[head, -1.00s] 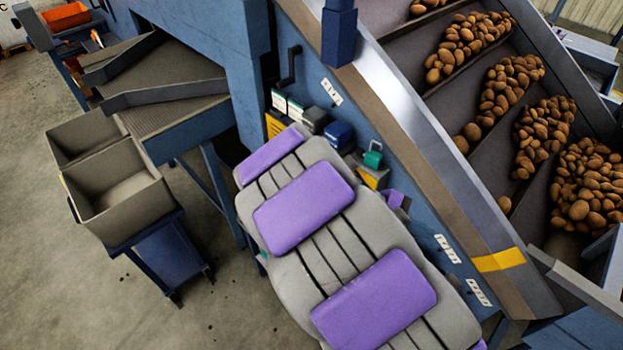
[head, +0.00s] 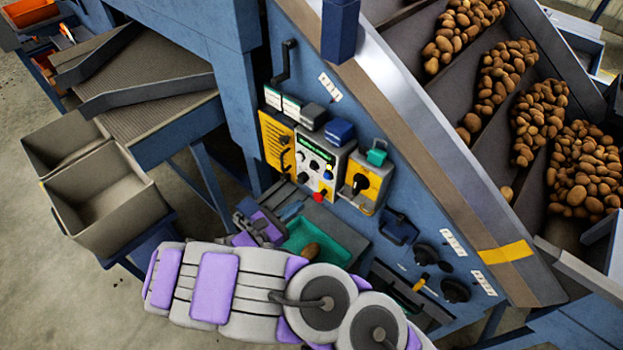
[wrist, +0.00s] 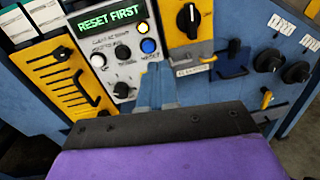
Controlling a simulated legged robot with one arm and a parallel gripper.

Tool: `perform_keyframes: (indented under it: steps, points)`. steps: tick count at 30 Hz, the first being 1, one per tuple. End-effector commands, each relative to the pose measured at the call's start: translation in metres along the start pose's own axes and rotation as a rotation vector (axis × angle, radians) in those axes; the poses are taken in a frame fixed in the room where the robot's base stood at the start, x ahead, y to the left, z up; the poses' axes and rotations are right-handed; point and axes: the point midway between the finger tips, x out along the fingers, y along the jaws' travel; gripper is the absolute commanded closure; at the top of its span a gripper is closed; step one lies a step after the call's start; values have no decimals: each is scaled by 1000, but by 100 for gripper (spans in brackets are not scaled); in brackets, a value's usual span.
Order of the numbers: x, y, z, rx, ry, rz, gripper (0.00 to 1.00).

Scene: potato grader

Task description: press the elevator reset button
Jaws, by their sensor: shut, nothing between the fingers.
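The control panel (head: 321,160) is a pale box on the blue machine wall, with a green-lit display. In the wrist view the display (wrist: 112,25) reads "RESET FIRST". The small labels are too blurred to show for certain which is the elevator reset. A red button (head: 318,197) sits at the panel's bottom in the head view. My gripper (wrist: 156,70) is shut and empty, its blue fingers below the blue button; contact cannot be judged. It also shows in the head view (head: 292,210).
A yellow panel with handles (wrist: 70,78) is left of the control panel. A yellow switch box (head: 364,183) is right of it. A green tray (head: 318,238) juts out below, close to my arm. Potatoes (head: 570,170) lie on the sloping conveyor.

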Motion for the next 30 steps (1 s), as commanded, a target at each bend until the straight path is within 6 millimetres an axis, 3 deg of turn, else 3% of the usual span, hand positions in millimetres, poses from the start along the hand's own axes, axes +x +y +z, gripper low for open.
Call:
perform_keyframes:
  steps: [6, 19, 23, 30]
  points:
    - [-21, 10, -20, -45, 2, 80, 100]
    - [-24, 14, -23, -52, 0, 86, 100]
    - [-13, 14, -23, -51, -2, 83, 100]
    - [31, 15, -23, -51, 0, 81, 100]
